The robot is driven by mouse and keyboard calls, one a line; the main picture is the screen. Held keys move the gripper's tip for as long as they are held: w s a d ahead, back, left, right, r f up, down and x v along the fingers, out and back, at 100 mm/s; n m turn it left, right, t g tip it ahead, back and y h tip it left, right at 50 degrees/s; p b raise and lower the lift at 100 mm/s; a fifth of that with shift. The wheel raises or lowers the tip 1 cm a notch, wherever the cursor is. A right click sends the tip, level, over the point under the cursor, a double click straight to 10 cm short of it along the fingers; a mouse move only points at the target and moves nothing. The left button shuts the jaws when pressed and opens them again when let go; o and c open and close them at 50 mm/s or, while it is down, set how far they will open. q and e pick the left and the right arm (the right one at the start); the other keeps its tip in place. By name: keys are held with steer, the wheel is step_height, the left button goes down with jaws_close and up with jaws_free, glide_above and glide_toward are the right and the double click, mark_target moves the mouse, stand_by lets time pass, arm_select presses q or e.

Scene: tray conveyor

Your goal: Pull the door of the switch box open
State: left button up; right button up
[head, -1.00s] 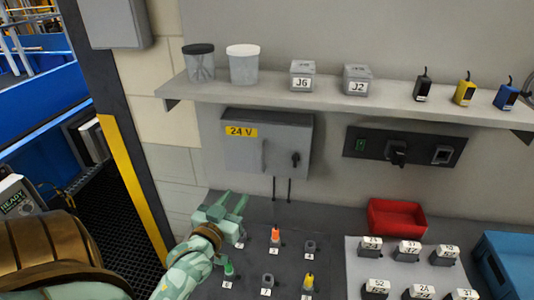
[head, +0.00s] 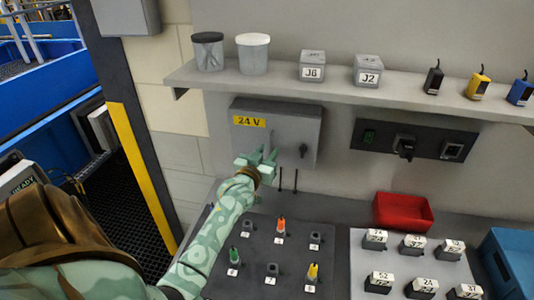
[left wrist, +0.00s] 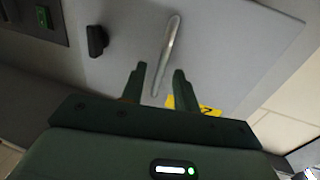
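The grey switch box (head: 245,142) with a yellow 24 V label (head: 249,121) hangs on the wall under the shelf, its door shut. In the left wrist view the door (left wrist: 225,50) shows a long upright bar handle (left wrist: 167,55) and a black rotary knob (left wrist: 97,41). In the head view the knob (head: 303,150) shows at the right of the door; my gripper covers much of the handle. My right gripper is not in view.
A shelf (head: 330,97) above the box carries jars, small boxes and plugs. A black switch panel (head: 413,140) is to the right. Below are a dark board (head: 255,255) with small pegs, a red bin (head: 403,211) and a blue bin (head: 512,262).

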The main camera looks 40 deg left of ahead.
arm_select(q)
jaws_close()
